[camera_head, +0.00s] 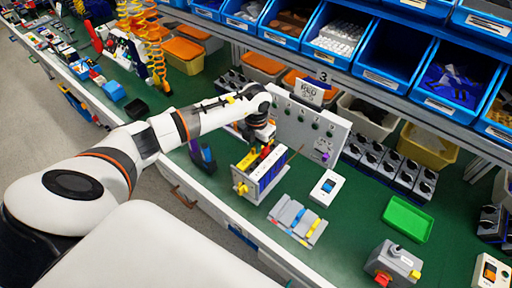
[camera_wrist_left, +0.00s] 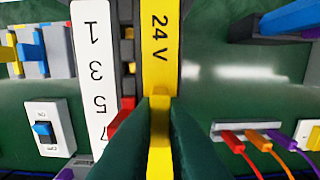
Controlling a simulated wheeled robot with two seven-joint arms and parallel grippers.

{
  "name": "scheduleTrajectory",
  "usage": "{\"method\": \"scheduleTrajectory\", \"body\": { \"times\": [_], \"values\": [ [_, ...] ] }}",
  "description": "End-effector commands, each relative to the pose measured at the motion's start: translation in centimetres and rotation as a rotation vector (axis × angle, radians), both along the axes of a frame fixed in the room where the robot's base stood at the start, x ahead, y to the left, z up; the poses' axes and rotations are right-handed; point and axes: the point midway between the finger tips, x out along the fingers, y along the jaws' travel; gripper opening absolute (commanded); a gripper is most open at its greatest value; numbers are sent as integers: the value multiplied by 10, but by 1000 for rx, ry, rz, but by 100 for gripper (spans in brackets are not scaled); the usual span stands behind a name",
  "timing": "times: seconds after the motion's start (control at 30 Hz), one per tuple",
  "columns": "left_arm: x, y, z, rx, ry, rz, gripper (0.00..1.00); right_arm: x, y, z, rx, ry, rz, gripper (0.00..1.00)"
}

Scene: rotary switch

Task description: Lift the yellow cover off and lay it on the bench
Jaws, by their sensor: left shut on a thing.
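The yellow cover (camera_wrist_left: 160,45), marked 24 V, lies along a block of parts in the middle of the left wrist view. My left gripper (camera_wrist_left: 160,112) has its two dark fingers shut on the yellow tab of this cover. In the head view the left gripper (camera_head: 263,143) points down onto the top of the block (camera_head: 268,172), which stands on the green bench (camera_head: 345,235). The cover appears to be still against the block; any gap beneath it cannot be seen. A white strip with numbers (camera_wrist_left: 93,60) and a red part (camera_wrist_left: 122,115) are beside it. My right gripper is not in view.
A grey tray with coloured pieces (camera_head: 297,222), a white switch box (camera_head: 325,187) and a green tray (camera_head: 407,219) stand to the right. A grey panel (camera_head: 310,130) stands behind. Bare green bench lies between the switch box and green tray.

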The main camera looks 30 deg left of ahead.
Motion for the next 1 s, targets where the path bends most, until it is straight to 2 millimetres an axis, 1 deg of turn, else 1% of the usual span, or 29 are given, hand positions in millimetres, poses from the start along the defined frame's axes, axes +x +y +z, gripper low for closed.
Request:
{"method": "scheduleTrajectory", "body": {
  "times": [0.07, 0.17, 0.4, 0.5, 0.6, 0.8, 1.0],
  "values": [
    [1, 0, 5, 0, -4, 0, 0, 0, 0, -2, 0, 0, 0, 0],
    [2, 1, 18, 0, -6, 0, 0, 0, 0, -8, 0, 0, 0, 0],
    [2, 0, 66, 0, -7, -1, 0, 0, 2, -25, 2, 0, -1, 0],
    [1, 0, 82, 1, -6, 0, 0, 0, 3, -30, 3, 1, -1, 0],
    [1, 0, 95, 0, -4, 0, 0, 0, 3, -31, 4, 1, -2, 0],
    [1, 0, 111, 0, -2, 0, 0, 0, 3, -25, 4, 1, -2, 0],
    [0, 0, 121, 0, -1, 0, 0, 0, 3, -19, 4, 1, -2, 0]
  ]
}}
